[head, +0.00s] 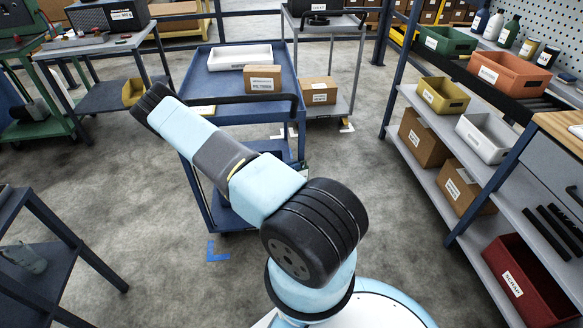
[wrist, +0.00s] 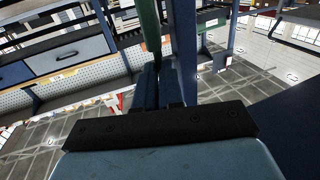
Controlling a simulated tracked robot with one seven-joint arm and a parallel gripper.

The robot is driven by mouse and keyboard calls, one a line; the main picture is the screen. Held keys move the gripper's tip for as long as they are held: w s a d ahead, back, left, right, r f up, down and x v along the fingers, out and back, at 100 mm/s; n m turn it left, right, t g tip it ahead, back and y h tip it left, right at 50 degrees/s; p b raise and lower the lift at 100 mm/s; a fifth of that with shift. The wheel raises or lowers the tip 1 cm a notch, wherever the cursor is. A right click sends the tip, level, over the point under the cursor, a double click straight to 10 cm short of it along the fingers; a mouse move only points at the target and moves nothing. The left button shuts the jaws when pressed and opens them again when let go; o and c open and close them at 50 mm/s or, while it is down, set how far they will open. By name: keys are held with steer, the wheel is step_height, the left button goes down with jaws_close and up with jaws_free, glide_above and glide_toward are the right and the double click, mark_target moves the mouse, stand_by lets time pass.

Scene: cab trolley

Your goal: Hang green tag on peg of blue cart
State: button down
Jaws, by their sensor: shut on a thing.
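The blue cart (head: 222,86) stands ahead of me in the head view, with a black handle bar along its near edge. In the head view my arm crosses in front of the cart and my gripper is not visible. In the wrist view my gripper (wrist: 161,70) is shut on the green tag (wrist: 150,28), which shows as a narrow green strip beyond the fingertips. A blue upright (wrist: 185,45) stands right beside the tag in the wrist view; I cannot tell whether they touch. I cannot make out the peg in either view.
A white tray (head: 240,56) and a cardboard box (head: 262,78) sit on the cart. A grey trolley (head: 341,88) with a box stands behind it. Shelving with bins (head: 442,94) lines the right; benches stand on the left. Floor (head: 390,235) is clear between cart and shelving.

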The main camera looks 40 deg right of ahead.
steer(key=shift+f, duration=0.1)
steer(key=c, duration=1.2)
jaws_free()
steer(key=shift+a, duration=0.15)
steer(key=v, duration=1.3)
steer(key=shift+w+a, duration=0.1)
steer(key=shift+a, duration=0.2)
